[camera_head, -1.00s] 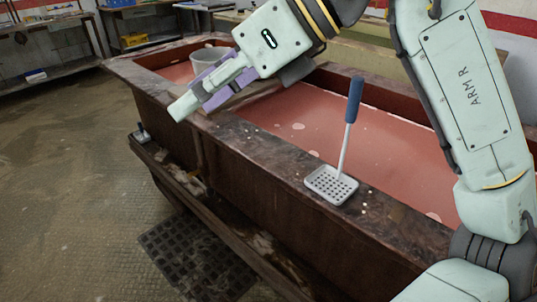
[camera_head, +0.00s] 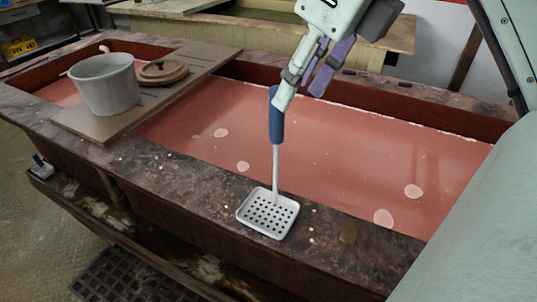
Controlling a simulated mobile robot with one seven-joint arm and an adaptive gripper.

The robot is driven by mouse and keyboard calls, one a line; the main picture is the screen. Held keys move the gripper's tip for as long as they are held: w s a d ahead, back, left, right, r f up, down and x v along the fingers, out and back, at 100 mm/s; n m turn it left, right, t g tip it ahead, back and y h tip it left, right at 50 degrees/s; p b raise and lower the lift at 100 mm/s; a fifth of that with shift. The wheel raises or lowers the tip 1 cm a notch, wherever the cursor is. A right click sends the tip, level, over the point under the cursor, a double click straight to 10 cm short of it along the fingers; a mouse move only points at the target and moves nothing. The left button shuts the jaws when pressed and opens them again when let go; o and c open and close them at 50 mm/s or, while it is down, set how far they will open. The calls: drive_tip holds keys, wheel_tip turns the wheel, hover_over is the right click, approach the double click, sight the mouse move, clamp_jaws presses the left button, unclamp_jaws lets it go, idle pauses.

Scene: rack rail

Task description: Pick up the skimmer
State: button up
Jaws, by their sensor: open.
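The skimmer stands on the near stone rim of the trough. Its square perforated white head (camera_head: 268,214) lies on the rim, and its thin shaft rises to an upright blue handle (camera_head: 276,122). My gripper (camera_head: 299,88) hangs from above at the top of the handle, with pale and purple fingers. It is open. One pale fingertip overlaps the handle's upper end in the picture. I cannot tell whether it touches the handle or is only in front of it.
The trough (camera_head: 180,180) holds reddish liquid with pale floating spots. A board (camera_head: 92,124) lies across its left part, bearing a grey bucket (camera_head: 106,86) and a round brown lid (camera_head: 162,72). A small dark-handled tool (camera_head: 41,167) sits on the lower front ledge.

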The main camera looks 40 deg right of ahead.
sight(283, 122)
drive_tip(key=b+x, duration=0.3)
drive_tip(key=x, duration=0.2)
drive_tip(key=shift+s+f+b, duration=0.15)
drive_tip(key=shift+s+b, duration=0.05)
drive_tip(key=shift+b, duration=0.2)
drive_tip(key=b+x, duration=0.4)
drive_tip(key=x, duration=0.1)
drive_tip(key=shift+w+f, duration=0.2)
drive_tip(key=shift+w, duration=0.05)
drive_tip(key=shift+r, duration=0.1)
drive_tip(key=shift+c, duration=0.4)
clamp_jaws()
